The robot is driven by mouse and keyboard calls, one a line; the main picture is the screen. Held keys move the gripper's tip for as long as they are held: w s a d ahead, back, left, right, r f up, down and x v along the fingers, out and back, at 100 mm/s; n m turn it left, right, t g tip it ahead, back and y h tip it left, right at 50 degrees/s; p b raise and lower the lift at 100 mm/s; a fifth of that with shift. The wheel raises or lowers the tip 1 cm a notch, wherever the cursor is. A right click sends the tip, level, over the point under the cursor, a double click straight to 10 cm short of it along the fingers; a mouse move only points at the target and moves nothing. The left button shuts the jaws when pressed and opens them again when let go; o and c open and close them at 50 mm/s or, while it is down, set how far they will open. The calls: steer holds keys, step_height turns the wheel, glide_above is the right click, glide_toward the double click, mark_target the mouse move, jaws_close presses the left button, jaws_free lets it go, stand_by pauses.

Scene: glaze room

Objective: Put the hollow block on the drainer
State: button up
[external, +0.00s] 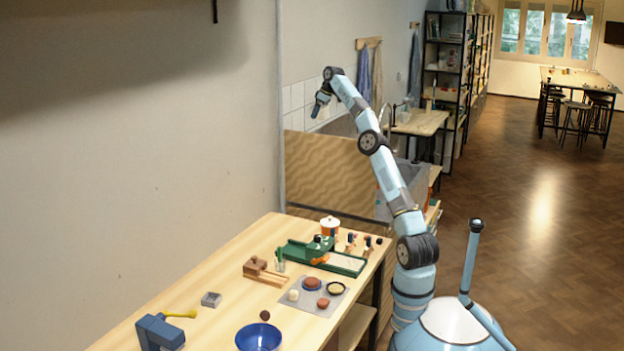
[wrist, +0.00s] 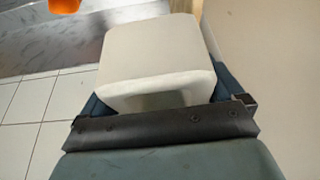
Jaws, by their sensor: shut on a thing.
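A white block (wrist: 158,55) with rounded edges fills the middle of the wrist view, and a dark hollow shows in its near face. My gripper (wrist: 160,103) is shut on it, with a blue finger on each side. In the external view my gripper (external: 318,108) is raised high, tipped downward in front of the wall tiles, above the wooden panel by the sink. The block is too small to make out there. I cannot pick out the drainer for sure; a grey metal surface (wrist: 80,38) lies beyond the block in the wrist view.
The wooden panel (external: 325,175) stands between the worktable (external: 200,275) and the sink (external: 405,180). The table holds a blue bowl (external: 258,337), a green device (external: 325,256) and several small items. An orange thing (wrist: 64,5) sits at the wrist view's top edge.

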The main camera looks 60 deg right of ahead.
steer(key=s+d+f+m+h, duration=0.1)
steer(key=s+d+f+m, duration=0.2)
steer(key=d+f, duration=0.4)
steer(key=s+d+f+m+h, duration=0.1)
steer(key=s+d+f+m, duration=0.2)
steer(key=f, duration=1.8)
steer(key=s+d+f+m+g+h, duration=0.1)
steer(key=s+d+f+m, duration=0.2)
steer(key=s+d+f, duration=0.3)
steer(key=shift+s+d+f+m, duration=0.1)
steer(key=shift+d+f, duration=0.85)
steer(key=shift+f, duration=0.4)
steer(key=shift+d+f+m, duration=0.1)
steer(key=shift+d+f, duration=0.9)
steer(key=shift+f, duration=0.4)
steer(key=shift+s+d+f+m, duration=0.1)
steer(key=shift+d+f, duration=0.85)
steer(key=shift+f, duration=0.4)
steer(key=shift+s+a+f+h, duration=0.1)
steer(key=shift+f+h, duration=0.05)
steer(key=shift+f, duration=0.3)
steer(key=shift+s+a+f+h, duration=0.1)
steer(key=shift+f+h, duration=0.05)
steer(key=shift+f, duration=1.55)
steer(key=o, duration=1.1)
steer(key=shift+f, duration=0.1)
